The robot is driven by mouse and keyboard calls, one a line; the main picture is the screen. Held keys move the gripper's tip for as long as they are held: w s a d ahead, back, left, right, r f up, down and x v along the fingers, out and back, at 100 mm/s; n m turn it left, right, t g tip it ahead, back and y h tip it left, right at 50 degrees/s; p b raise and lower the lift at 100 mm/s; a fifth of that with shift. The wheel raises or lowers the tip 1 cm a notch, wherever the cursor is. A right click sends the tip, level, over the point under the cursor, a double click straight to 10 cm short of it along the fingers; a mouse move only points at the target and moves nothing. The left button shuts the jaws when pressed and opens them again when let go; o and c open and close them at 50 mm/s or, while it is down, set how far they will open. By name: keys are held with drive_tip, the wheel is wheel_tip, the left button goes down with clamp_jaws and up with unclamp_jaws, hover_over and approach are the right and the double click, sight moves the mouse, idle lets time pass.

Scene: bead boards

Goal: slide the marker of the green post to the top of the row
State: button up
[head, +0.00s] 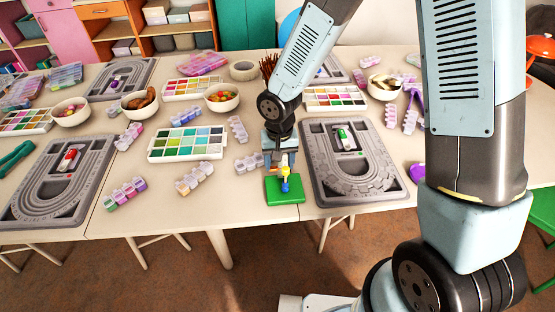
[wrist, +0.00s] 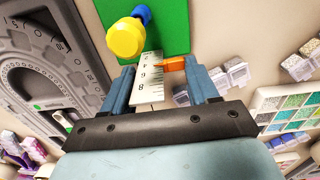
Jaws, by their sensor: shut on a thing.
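The green post's base (head: 272,196) stands at the table's front edge, and its flat green top also shows in the wrist view (wrist: 172,22). A yellow knob (wrist: 124,38) and a blue piece (wrist: 142,13) stick out from it. A white numbered strip (wrist: 150,88) runs from the post between my fingers. The orange marker (wrist: 175,66) lies across the strip, pointing at its numbers. My gripper (wrist: 158,68) is shut on the marker, one finger on each side of the strip. In the head view my gripper (head: 280,155) is just above the post, and the marker is hard to make out.
A grey bead board (head: 310,165) is close on the right, another (head: 30,205) far left. A colour tray (head: 187,143) and small lidded boxes (head: 195,178) stand to the left. Bowls (head: 222,97) are further back. Bare table lies left of the post.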

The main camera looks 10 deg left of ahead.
sight(280, 166)
drive_tip(key=shift+f, duration=0.1)
drive_tip(key=o, duration=1.1)
wheel_tip(280, 166, up, 14)
drive_tip(key=shift+d+f, duration=0.1)
drive_tip(key=s+d+r+m+t, duration=0.1)
drive_tip(key=s+d+r+t, duration=0.1)
drive_tip(key=d+r, duration=0.8)
drive_tip(key=s+d+r+m+t, duration=0.1)
drive_tip(key=s+d+r+t, duration=0.1)
drive_tip(key=d+r, duration=0.75)
drive_tip(key=shift+m+t, duration=0.3)
drive_tip(key=shift+t, duration=0.5)
drive_tip(key=s+d, duration=0.2)
drive_tip(key=d, duration=0.1)
drive_tip(key=s+d+r, duration=0.1)
drive_tip(key=s+d, duration=0.4)
drive_tip(key=d, duration=0.2)
drive_tip(key=shift+s+r, duration=0.15)
